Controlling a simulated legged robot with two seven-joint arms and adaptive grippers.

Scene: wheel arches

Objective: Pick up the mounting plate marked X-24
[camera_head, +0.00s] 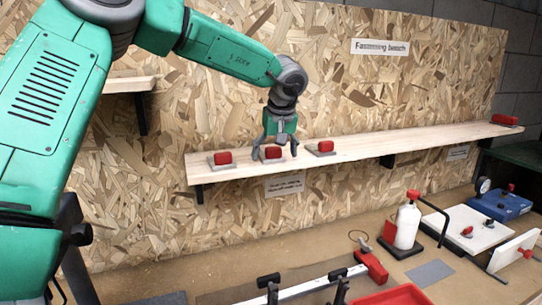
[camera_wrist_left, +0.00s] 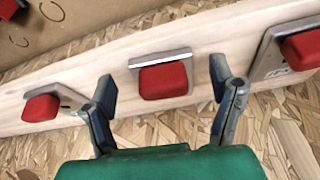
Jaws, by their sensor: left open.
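Three grey mounting plates with red grips sit in a row on the wooden wall shelf: a left one (camera_head: 222,158), a middle one (camera_head: 272,154) and a right one (camera_head: 323,148). My left gripper (camera_head: 275,149) is open over the middle plate, one finger at each side. In the left wrist view, the middle plate's red grip (camera_wrist_left: 164,80) lies between the open fingertips (camera_wrist_left: 163,86), apart from both. The plate at the right of that view (camera_wrist_left: 272,58) bears dark lettering, partly visible and too small to read. I cannot tell which plate is X-24. My right gripper is out of view.
The shelf (camera_head: 420,134) is bare right of the plates, up to a red object (camera_head: 505,120) at its far end. On the bench below stand a white bottle with red top (camera_head: 407,226), a blue case (camera_head: 500,205) and a red clamp (camera_head: 372,266).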

